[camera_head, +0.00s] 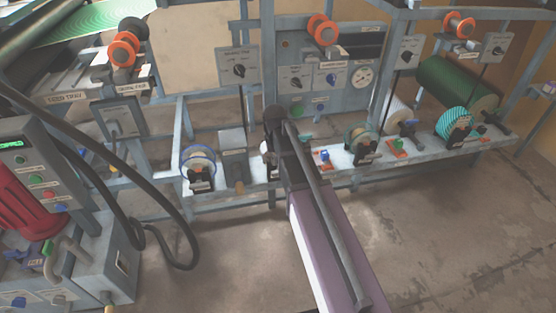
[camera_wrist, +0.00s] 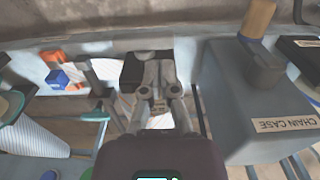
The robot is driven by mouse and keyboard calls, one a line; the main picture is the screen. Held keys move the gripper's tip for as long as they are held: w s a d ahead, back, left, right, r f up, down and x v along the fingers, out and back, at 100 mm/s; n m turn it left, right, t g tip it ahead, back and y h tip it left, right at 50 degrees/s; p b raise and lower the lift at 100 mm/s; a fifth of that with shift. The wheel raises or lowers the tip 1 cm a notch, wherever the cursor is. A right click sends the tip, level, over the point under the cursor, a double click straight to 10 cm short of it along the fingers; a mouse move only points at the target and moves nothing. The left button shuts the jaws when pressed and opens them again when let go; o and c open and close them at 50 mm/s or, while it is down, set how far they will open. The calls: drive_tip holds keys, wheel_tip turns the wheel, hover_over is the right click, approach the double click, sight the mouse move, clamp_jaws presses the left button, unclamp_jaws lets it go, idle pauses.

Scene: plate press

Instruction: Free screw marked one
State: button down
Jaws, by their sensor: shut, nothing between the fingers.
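No label reading "one" is legible in either view, so I cannot tell which part is the screw marked one. My gripper (camera_wrist: 157,90) is shut and empty in the wrist view, its fingertips in front of a dark block (camera_wrist: 131,70) on the machine's rail. I cannot tell whether they touch the block. A blue knob on an orange base (camera_wrist: 60,79) sits to the left of the fingers. A blue knob (camera_head: 323,155) also shows right of my arm in the head view. My purple arm hides the rail behind it and most of the gripper there.
A grey box labelled CHAIN CASE (camera_wrist: 255,105) stands close on the right of my gripper, with a wooden-handled crank (camera_wrist: 258,25) on it. A striped roller (camera_wrist: 30,135) is at left. A control panel (camera_head: 325,75) rises behind the rail. The floor in front is clear.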

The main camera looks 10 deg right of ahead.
sight(276, 171)
drive_tip(key=shift+f+b, duration=1.45)
drive_tip(key=shift+f, duration=0.35)
drive_tip(key=shift+d, duration=0.45)
drive_tip(key=shift+a, duration=0.35)
